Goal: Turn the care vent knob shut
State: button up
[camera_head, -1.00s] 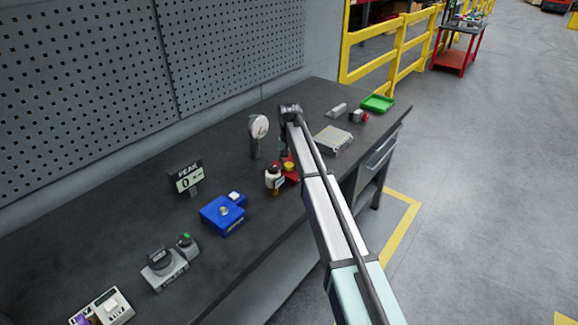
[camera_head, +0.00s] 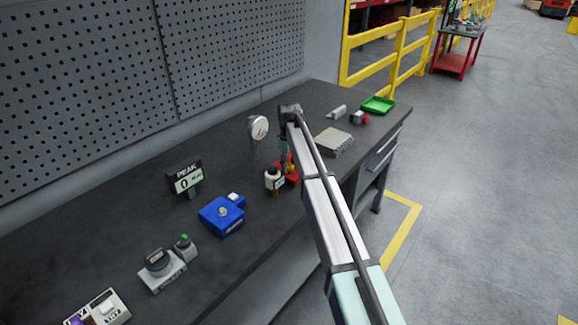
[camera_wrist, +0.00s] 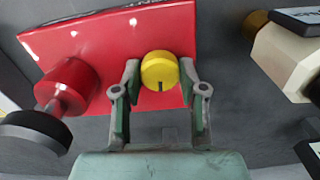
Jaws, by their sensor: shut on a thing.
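A red valve block (camera_wrist: 110,35) fills the upper left of the wrist view, with a round yellow knob (camera_wrist: 159,70) on its face. The knob has a dark notch at its lower edge. My gripper (camera_wrist: 160,75) is shut on the yellow knob, one finger on each side. A red cylinder (camera_wrist: 68,85) with a dark round end stands on the block's left side. In the head view the red block (camera_head: 291,179) sits on the bench, partly hidden by my arm. No lettering on the knob is readable.
A cream bottle-like object (camera_head: 273,179) stands close to the red block; it also shows at the wrist view's right edge (camera_wrist: 285,55). A dial gauge (camera_head: 259,128), blue box (camera_head: 222,215) and grey plate (camera_head: 334,142) are nearby. The front bench surface is partly clear.

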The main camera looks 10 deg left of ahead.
aim_at(289, 166)
jog(key=shift+n, duration=0.6)
jog(key=o, duration=1.1)
jog(key=shift+o, duration=0.2)
notch_tip(289, 166, up, 12)
